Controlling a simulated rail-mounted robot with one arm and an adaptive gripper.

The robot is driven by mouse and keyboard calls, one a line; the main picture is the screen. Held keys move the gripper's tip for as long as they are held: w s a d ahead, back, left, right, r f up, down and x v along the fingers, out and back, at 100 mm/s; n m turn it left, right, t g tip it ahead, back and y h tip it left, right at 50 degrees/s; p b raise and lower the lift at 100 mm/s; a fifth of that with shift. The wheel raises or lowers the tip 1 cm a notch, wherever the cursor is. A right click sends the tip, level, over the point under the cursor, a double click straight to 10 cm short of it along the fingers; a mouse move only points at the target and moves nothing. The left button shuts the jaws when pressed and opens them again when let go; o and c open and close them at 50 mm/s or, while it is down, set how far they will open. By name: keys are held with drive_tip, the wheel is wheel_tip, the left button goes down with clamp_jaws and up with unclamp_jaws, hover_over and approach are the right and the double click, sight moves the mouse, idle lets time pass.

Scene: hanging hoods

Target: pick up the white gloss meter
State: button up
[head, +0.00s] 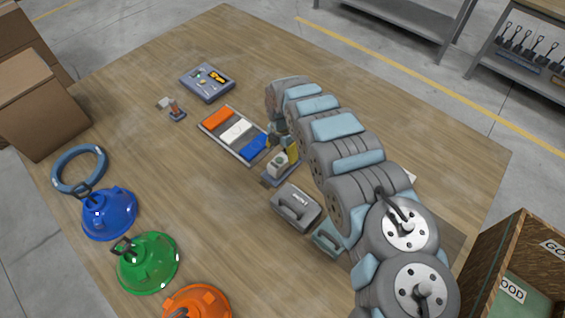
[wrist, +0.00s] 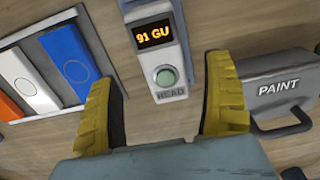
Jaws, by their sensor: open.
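The white gloss meter (wrist: 162,50) has a dark display reading "91 GU" and a round green button marked READ. In the head view the gloss meter (head: 277,163) stands near the table's middle, beside the sample tray. My gripper (wrist: 163,80) is open, with one yellow finger on each side of the meter's lower end in the wrist view. I see no finger clearly touching it. In the head view my gripper (head: 284,142) is right by the meter and partly hidden by my arm.
The tray (wrist: 110,62) with orange, white and blue panels lies close to the left finger. A grey PAINT case (wrist: 278,88) with a handle lies close on the right. Blue, green and orange hoods (head: 148,262) stand at the table's left. A tool tray (head: 207,96) is farther back.

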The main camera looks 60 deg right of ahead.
sight(282, 158)
drive_tip(key=shift+s+a+f+b, duration=0.1)
drive_tip(key=shift+f+b, duration=0.3)
drive_tip(key=shift+f, duration=1.25)
drive_tip(key=shift+s+f+b, duration=0.1)
drive_tip(key=shift+f+b, duration=0.3)
drive_tip(key=shift+f, duration=1.25)
drive_tip(key=shift+r, duration=0.1)
drive_tip(key=c, duration=1.4)
